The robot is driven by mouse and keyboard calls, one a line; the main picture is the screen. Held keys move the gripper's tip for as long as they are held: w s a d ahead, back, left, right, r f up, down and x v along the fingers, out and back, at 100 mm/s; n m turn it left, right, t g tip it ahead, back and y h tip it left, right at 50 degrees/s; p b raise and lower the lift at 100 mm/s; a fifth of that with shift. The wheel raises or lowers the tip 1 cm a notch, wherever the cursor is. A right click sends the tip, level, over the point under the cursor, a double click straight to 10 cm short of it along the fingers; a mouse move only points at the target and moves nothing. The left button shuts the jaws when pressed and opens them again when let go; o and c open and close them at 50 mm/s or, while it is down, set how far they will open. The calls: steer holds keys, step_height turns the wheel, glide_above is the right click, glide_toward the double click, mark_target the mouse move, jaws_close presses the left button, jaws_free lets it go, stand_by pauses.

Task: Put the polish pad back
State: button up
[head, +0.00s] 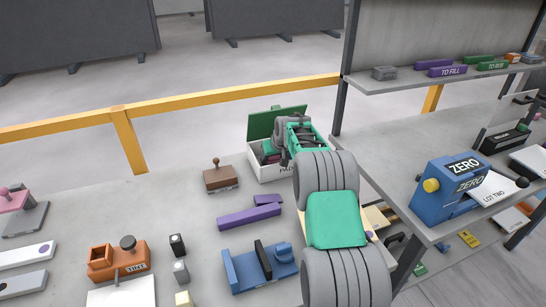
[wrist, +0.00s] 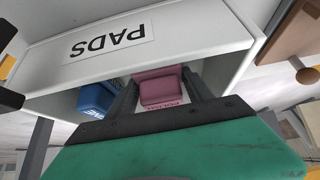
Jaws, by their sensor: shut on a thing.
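The polish pad (wrist: 160,90) is a small mauve-pink block with lettering on its near edge. In the wrist view it sits between the two dark fingers of my gripper (wrist: 162,88), which is shut on it. The white box labelled PADS (wrist: 200,32) is around the pad and fingers, which appear to be inside its opening. A blue pad (wrist: 95,100) lies in the box beside the polish pad. In the head view the box (head: 262,172) stands at the table's back edge with its green lid (head: 262,124) open. My arm hides part of it, and whether the pad touches the floor is unclear.
A brown stamp-like block (head: 220,178) stands left of the box. Purple blocks (head: 250,215), a blue fixture (head: 260,265) and an orange holder (head: 118,262) lie nearer. A shelf post (head: 346,70) rises to the right of the box. The table left of the brown block is fairly clear.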

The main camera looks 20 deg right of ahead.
steer(key=shift+f, duration=0.25)
steer(key=o, duration=1.3)
steer(key=shift+r, duration=0.1)
